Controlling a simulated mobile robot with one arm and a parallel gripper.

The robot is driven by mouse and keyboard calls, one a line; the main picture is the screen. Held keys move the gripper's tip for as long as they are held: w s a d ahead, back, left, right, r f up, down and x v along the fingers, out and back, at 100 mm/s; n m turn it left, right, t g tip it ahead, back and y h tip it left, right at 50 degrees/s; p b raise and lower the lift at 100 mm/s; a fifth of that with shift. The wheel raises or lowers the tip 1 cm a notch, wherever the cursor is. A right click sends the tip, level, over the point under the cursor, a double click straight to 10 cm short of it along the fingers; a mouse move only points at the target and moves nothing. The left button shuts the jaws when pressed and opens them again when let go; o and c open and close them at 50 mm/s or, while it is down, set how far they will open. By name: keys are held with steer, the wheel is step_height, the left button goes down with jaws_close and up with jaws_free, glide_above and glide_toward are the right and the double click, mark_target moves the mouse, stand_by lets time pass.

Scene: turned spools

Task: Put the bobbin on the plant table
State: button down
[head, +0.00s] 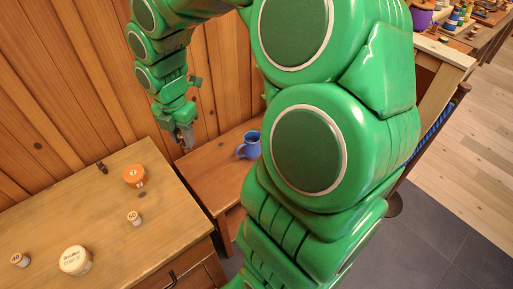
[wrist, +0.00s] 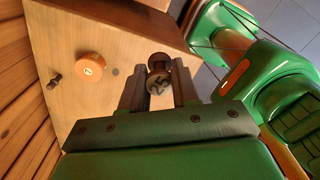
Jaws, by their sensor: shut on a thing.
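My gripper (wrist: 158,80) is shut on a dark brown turned bobbin (wrist: 158,66) in the wrist view. The bobbin's round flanged end faces the camera between the two fingers. In the head view my gripper (head: 184,143) hangs near the wood-panelled wall, above and beside the low brown table (head: 190,163); the bobbin is hard to make out there. A blue mug (head: 249,146) stands on that table, partly behind my arm. I see no plant that marks a plant table.
A wooden chest (head: 100,225) at lower left bears an orange spool (head: 135,176), a large pale spool (head: 75,260), small spools (head: 134,218) and a dark peg (head: 102,167). A crowded bench (head: 440,48) with a purple pot (head: 422,17) stands at upper right.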

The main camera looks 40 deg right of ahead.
steer(key=s+d+m, duration=0.2)
steer(key=s+d, duration=0.2)
steer(key=d, duration=0.4)
step_height(320, 180, down, 24)
steer(key=f, duration=0.1)
steer(key=w+d+f, duration=0.1)
steer(key=w+f, duration=0.1)
steer(key=w, duration=0.2)
steer(key=w+d+f, duration=0.1)
steer(key=w+f, duration=0.2)
steer(key=w, duration=0.1)
steer(key=w+d+f, duration=0.1)
steer(key=w+f, duration=0.2)
steer(key=w, duration=0.1)
steer(key=shift+d, duration=0.15)
steer(key=shift+w+d+f, duration=0.15)
steer(key=shift+w+f, duration=0.5)
steer(key=shift+f, duration=0.15)
steer(key=shift+w+f, duration=0.15)
steer(key=shift+f, duration=1.5)
steer(key=shift+f, duration=0.1)
steer(key=c, duration=0.8)
jaws_free()
steer(key=shift+c, duration=0.2)
